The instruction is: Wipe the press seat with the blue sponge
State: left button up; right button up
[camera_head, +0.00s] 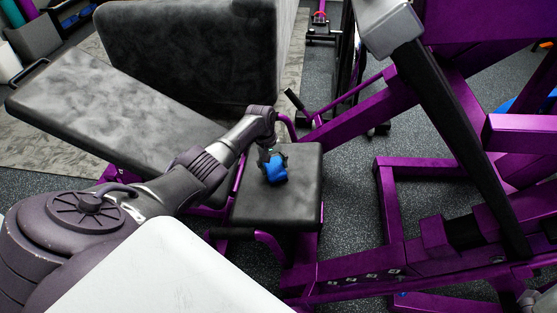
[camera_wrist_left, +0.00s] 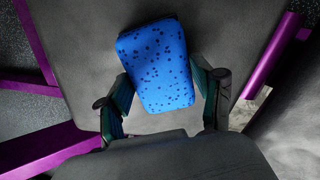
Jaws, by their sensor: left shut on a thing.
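The press seat (camera_head: 270,212) is a dark padded cushion on a purple frame, in the middle of the head view. It also fills much of the left wrist view (camera_wrist_left: 225,45). My left gripper (camera_head: 273,165) is over the seat's upper part. It is shut on the blue sponge (camera_head: 277,174), which shows dark spots in the left wrist view (camera_wrist_left: 160,65), between the two fingers. The sponge is at or just above the seat surface; I cannot tell if it touches.
A long padded backrest (camera_head: 110,110) lies to the left of the seat. A large grey upholstered block (camera_head: 195,50) stands behind it. The purple machine frame (camera_head: 385,210) rises to the right, with a dark bar (camera_head: 465,140) slanting across.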

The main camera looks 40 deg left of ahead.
pick_arm(q)
jog(key=shift+s+a+f, duration=0.15)
jog(key=shift+s+a, duration=0.25)
jog(key=shift+a, duration=0.15)
jog(key=shift+s+a+f, duration=0.15)
jog(key=shift+s+a, duration=0.2)
jog(key=shift+a, duration=0.2)
jog(key=shift+s+a+f, duration=0.1)
jog(key=shift+s+a, duration=0.3)
jog(key=shift+a, duration=0.4)
jog(key=shift+s+a+f, duration=0.1)
jog(key=shift+s+a, duration=0.25)
jog(key=shift+a, duration=0.4)
